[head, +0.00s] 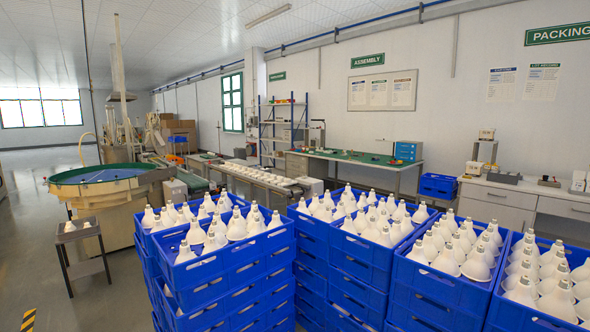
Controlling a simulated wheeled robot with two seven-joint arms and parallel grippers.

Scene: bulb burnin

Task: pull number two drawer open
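No drawer here carries a number that I can read, so I cannot tell which is number two. The white bench under the PACKING sign at the right has a drawer front (498,196) and another drawer front (566,208) farther right. Both look closed. A grey cabinet (297,166) under the left end of the green-topped assembly bench (350,157) is too small to make out clearly. A small blue box unit (408,151) stands on that bench. Neither of my grippers is in view.
Stacked blue crates (225,290) full of white bulbs fill the foreground and block the way to the benches, with more crates (440,286) at the right. A round green-rimmed feeder (110,178) and a small stool (78,232) stand left. Grey floor (30,240) is open at far left.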

